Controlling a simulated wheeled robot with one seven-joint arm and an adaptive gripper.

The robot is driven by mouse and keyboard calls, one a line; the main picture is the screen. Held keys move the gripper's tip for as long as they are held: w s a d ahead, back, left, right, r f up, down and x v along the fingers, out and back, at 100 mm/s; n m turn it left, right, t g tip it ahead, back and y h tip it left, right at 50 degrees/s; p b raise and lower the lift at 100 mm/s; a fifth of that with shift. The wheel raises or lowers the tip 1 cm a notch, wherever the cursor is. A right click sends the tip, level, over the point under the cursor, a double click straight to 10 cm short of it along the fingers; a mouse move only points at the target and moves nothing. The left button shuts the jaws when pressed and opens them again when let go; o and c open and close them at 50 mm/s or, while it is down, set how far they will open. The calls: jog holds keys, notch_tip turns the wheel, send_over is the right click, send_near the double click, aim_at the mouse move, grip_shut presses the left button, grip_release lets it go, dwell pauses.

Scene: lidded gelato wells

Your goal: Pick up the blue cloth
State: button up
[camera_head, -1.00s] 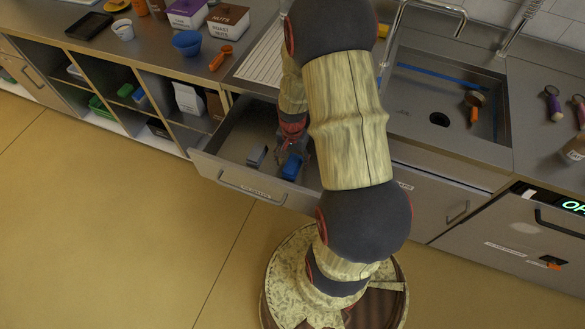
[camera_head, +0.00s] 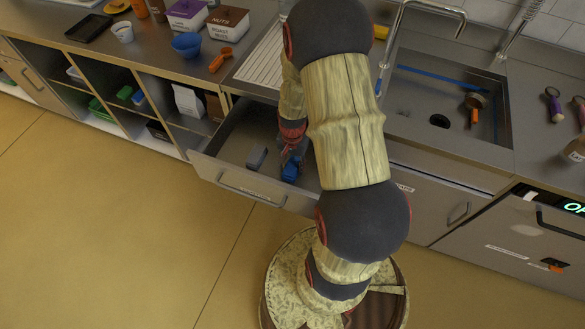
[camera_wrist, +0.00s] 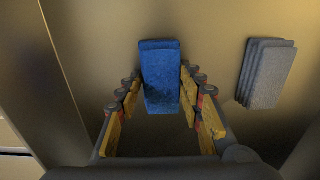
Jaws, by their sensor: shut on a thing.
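The blue cloth (camera_wrist: 160,75) is a folded stack between my gripper's fingers in the wrist view. It also shows in the open drawer in the head view (camera_head: 291,171). My gripper (camera_wrist: 160,100) is shut on the blue cloth, with a yellow-padded finger on either side. In the head view my gripper (camera_head: 292,158) is low inside the drawer, partly hidden by my arm. I cannot tell whether the cloth touches the drawer floor.
A folded grey cloth (camera_wrist: 266,73) lies to the right of the blue one in the wrist view. The open drawer (camera_head: 235,150) has walls close around my gripper. A sink (camera_head: 435,95) and a blue bowl (camera_head: 187,45) are on the counter level.

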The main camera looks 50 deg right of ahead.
aim_at(293, 166)
jog(key=shift+c, duration=0.5)
jog(key=shift+r, duration=0.1)
notch_tip(293, 166, up, 10)
jog(key=p, duration=0.3)
jog(key=o, duration=0.4)
jog(key=c, duration=0.4)
jog(key=shift+c, duration=0.2)
jog(key=shift+f+b, duration=2.5)
jog(key=shift+f, duration=2.35)
jog(key=o, duration=1.1)
jog(key=shift+c, duration=0.2)
